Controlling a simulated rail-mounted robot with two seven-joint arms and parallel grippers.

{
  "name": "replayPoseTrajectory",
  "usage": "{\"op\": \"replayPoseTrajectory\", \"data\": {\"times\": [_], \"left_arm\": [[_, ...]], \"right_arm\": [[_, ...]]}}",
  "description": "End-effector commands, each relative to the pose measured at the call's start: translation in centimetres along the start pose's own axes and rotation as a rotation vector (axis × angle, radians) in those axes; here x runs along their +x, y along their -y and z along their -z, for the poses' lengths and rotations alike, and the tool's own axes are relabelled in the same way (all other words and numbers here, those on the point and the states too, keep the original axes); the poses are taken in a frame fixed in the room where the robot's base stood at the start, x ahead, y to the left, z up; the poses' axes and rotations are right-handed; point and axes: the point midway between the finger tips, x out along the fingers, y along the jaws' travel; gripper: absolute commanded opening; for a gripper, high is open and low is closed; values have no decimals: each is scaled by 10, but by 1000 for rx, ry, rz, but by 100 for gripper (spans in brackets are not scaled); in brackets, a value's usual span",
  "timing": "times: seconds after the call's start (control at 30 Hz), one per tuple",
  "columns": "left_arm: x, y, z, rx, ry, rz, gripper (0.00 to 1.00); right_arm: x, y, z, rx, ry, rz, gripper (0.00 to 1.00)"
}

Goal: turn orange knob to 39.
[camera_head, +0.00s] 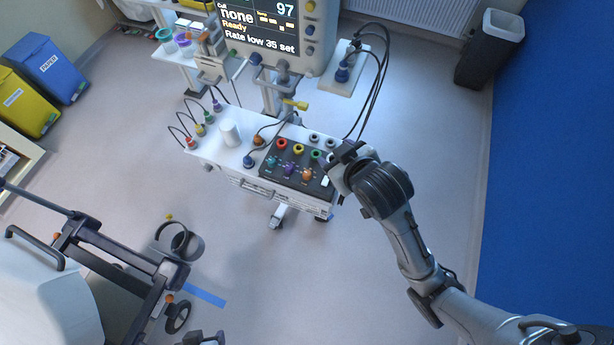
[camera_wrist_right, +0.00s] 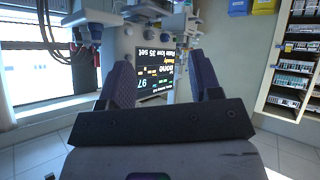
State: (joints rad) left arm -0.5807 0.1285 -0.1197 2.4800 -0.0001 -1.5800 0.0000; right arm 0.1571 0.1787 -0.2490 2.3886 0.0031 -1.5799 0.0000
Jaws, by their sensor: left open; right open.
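The orange knob (camera_head: 306,174) is on the sloped black panel (camera_head: 285,182) of the white cart, right of a purple knob (camera_head: 289,168) and a teal knob (camera_head: 272,161). Its setting is too small to read.
Red (camera_head: 282,143), yellow and green round fittings sit behind the knobs. A white cylinder (camera_head: 230,133) and cables stand on the cart top (camera_head: 205,150). The monitor (camera_head: 262,28) rises behind; it shows inverted in the right wrist view (camera_wrist_right: 156,70).

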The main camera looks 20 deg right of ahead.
Motion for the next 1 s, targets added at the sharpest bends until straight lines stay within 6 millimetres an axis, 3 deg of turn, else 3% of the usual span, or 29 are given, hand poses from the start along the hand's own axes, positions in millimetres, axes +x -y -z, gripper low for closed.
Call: {"op": "replayPoseTrajectory", "data": {"times": [0.03, 0.2, 0.33, 0.43, 0.57, 0.63, 0.7, 0.8, 0.9, 1.0], "left_arm": [[12, -1, -4, 0, 0, 0, 64], [32, -2, -10, -2, -1, -2, 64], [48, -4, -15, -5, -1, -4, 64], [56, -5, -17, -8, -1, -7, 64], [59, -6, -17, -12, -2, -10, 64], [57, -7, -17, -13, -3, -11, 64], [56, -7, -16, -13, -3, -11, 64], [56, -6, -16, -13, -3, -11, 64], [56, -6, -17, -11, -2, -9, 64], [56, -5, -17, -9, -2, -7, 64]], "right_arm": [[15, 2, 18, -33, -32, -4, 58], [60, 13, 75, -154, -55, 11, 58], [107, 23, 104, -275, 14, 31, 58], [150, 25, 104, -425, 135, 60, 58], [207, 21, 62, -650, 356, 156, 58], [235, 20, 15, -780, 495, 261, 58], [255, 18, -29, -915, 605, 397, 58], [268, 14, -68, -1083, 659, 591, 58], [270, 13, -85, -1236, 624, 753, 58], [268, 19, -86, -1400, 539, 866, 58]]}}
